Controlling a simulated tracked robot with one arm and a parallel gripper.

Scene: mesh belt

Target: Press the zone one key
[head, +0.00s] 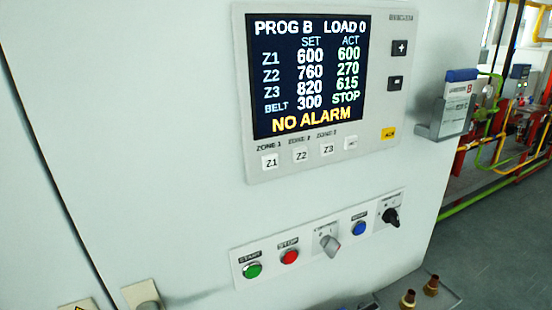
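The zone one key (269,161) is a small white square marked Z1, under the label ZONE 1. It is the leftmost of the row of white keys below the screen (310,75), beside the Z2 key (300,156) and the Z3 key (327,150). The screen reads PROG B, LOAD 0, Z1 set 600 and actual 600, belt STOP, NO ALARM. Nothing covers the key. My gripper is not in this view, so its place and state do not show.
Below the panel are a green start button (252,270), a red stop button (289,257), a grey selector (330,243), a blue button (360,228) and a black selector (391,217). A holder (440,126) projects at right. A tray with brass-coloured fittings (431,285) is at lower right.

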